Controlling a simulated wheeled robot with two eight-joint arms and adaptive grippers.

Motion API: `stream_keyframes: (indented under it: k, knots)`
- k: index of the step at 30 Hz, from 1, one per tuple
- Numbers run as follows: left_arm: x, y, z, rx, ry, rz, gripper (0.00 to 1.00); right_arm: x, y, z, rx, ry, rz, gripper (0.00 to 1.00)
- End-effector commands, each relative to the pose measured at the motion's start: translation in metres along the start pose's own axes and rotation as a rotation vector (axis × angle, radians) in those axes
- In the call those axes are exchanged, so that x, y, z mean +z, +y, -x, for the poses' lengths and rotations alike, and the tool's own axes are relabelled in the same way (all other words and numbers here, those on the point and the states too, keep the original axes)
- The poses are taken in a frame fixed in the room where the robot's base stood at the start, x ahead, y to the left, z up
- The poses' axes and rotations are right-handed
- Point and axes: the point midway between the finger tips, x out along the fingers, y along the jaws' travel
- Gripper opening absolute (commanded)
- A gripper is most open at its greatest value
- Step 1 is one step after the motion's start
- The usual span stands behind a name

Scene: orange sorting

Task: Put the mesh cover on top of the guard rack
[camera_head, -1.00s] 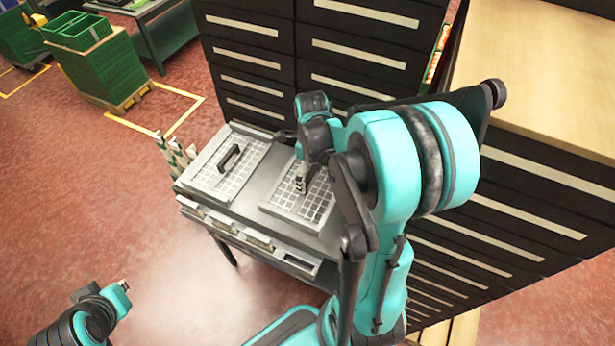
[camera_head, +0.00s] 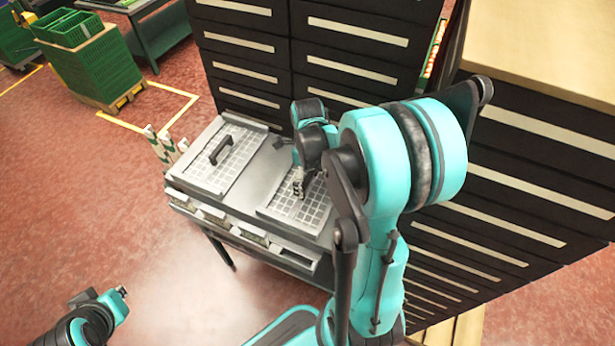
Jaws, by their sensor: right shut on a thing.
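A light grey mesh cover (camera_head: 318,212) with a square grid is at the right half of a grey work table. My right gripper (camera_head: 299,190) is shut on this mesh cover at its far left part, and my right arm hides its right side. I cannot tell whether the cover touches the tabletop or is slightly above it. A second mesh panel with a black handle (camera_head: 220,149) lies flat on the left half of the table. I cannot tell which part is the guard rack. My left gripper (camera_head: 120,292) is at the lower left, far from the table; its fingers are too small to read.
The grey table (camera_head: 268,150) has small drawers along its front edge. Green-and-white posts (camera_head: 160,150) stand at its left end. Black drawer cabinets (camera_head: 245,50) rise behind it and to the right. Green crates (camera_head: 95,65) stand at the upper left. The red floor in front is clear.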

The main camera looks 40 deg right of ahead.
Motion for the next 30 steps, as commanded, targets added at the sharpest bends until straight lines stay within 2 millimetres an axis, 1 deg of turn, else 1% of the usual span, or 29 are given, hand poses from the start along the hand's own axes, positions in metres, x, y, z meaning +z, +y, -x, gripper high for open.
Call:
stream_keyframes:
  k: [4,5,6,15,19,23,30]
  knots:
    - [0.0,0.0,0.0,0.0,0.0,0.0,0.0,0.0,0.0,0.0,0.0,0.0,0.0,0.58]
    - [0.0,0.0,0.0,0.0,0.0,0.0,0.0,0.0,0.0,0.0,0.0,0.0,0.0,0.97]
    - [0.0,0.0,0.0,0.0,0.0,0.0,0.0,0.0,0.0,0.0,0.0,0.0,0.0,1.0]
    - [0.0,0.0,0.0,0.0,0.0,0.0,0.0,0.0,0.0,0.001,0.0,0.0,0.0,1.0]
    - [0.0,0.0,0.0,0.0,0.0,0.0,0.0,0.0,0.0,0.008,0.0,0.0,0.0,1.0]
    - [0.0,0.0,0.0,0.0,0.0,0.0,0.0,0.0,0.0,0.029,0.0,0.0,0.0,1.0]
    - [0.0,0.0,0.0,0.0,0.0,0.0,0.0,0.0,0.0,0.081,0.0,0.0,0.0,1.0]
